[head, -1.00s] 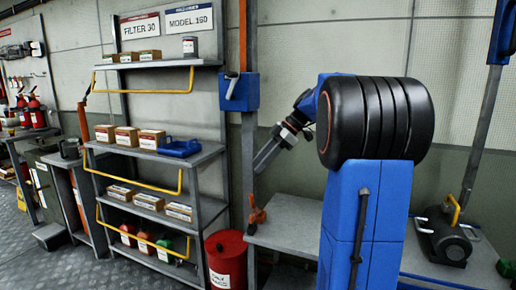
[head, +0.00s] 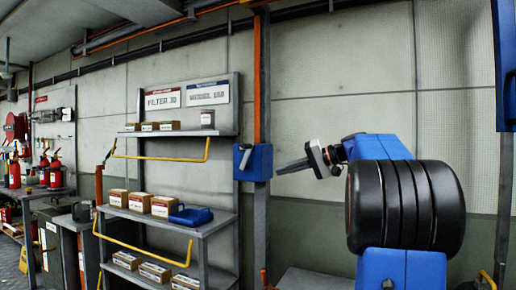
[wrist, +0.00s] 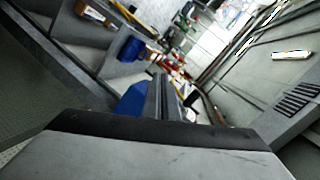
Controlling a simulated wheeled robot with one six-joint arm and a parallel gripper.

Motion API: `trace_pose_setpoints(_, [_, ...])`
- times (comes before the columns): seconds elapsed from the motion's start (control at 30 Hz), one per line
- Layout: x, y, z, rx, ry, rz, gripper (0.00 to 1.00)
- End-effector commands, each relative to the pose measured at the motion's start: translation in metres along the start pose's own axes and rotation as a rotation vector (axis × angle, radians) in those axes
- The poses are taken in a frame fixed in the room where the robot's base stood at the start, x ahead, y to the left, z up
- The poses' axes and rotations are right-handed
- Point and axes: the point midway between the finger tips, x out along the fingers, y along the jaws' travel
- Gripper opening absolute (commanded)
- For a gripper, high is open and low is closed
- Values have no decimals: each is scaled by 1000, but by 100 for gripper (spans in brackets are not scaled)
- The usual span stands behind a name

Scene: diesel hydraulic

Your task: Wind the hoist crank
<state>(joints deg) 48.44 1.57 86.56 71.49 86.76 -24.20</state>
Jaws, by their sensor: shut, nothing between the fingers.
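The hoist crank is a blue box (head: 259,163) on a grey and orange post, with a short grey handle (head: 245,158) on its front left. My gripper (head: 279,170) is just right of the box in the head view. Its grey fingers point left towards the box and are shut and empty. The head view does not show clearly how far the fingertips are from the handle. In the wrist view the fingers (wrist: 162,92) rise in the middle, and a blue surface (wrist: 129,103), probably the box, shows beside them on the left. The handle cannot be made out there.
A shelf rack stands left of the post, with cartons (head: 163,206), a blue container (head: 191,215) and yellow rails (head: 207,149). Red extinguishers (head: 43,170) stand at the far left. A blue panel (head: 507,80) hangs at the right edge. The wall behind my arm is bare.

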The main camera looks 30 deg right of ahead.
Motion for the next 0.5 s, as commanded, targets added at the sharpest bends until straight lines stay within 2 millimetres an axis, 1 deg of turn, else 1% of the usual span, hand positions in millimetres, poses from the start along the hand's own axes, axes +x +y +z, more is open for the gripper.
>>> trace_pose_setpoints(0.03, [-10, -9, -9, 78, 31, -23, 0])
trace_pose_setpoints(0.2, [-35, -38, -31, 325, 97, -111, 0])
trace_pose_setpoints(0.37, [-49, -54, -42, 455, 120, -165, 0])
trace_pose_setpoints(0.5, [-50, -58, -45, 491, 124, -180, 0])
